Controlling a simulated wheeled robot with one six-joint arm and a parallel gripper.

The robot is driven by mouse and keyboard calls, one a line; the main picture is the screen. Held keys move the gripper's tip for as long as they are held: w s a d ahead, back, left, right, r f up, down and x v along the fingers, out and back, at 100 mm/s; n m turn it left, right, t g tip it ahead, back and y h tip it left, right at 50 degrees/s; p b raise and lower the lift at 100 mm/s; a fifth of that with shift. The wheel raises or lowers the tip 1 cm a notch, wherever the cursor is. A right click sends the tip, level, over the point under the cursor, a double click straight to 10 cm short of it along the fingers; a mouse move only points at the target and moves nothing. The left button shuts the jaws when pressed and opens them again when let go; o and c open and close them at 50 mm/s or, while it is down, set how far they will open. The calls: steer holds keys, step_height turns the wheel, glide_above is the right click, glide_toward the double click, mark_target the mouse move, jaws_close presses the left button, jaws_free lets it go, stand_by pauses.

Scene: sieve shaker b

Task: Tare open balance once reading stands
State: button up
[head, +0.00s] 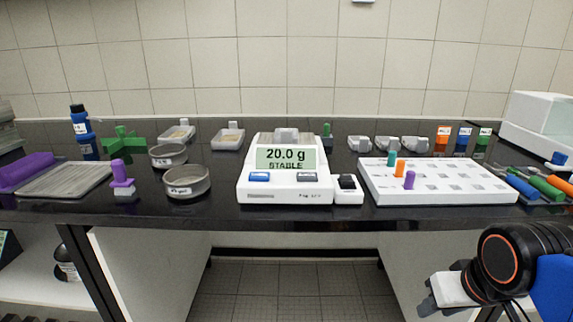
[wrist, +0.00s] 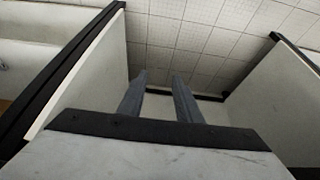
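The open balance (head: 284,190) is a white unit in the middle of the black bench. Its display (head: 286,158) reads 20.0 g with the word STABLE below. A blue button (head: 259,177) is on the left of its front face and a grey button (head: 307,177) on the right. A small grey-white item (head: 287,135) sits on its pan. My gripper shows in the wrist view (wrist: 158,90) with its two fingers apart and nothing between them. My arm is low at the right in the head view, below the bench edge and away from the balance.
A white block with a black top (head: 347,190) stands against the balance's right side. A white rack (head: 440,182) with coloured pegs is further right. Sieves (head: 187,182) and a purple-handled piece (head: 121,175) stand left. The bench front (head: 300,218) before the balance is clear.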

jaws_close()
stand_by(1.6)
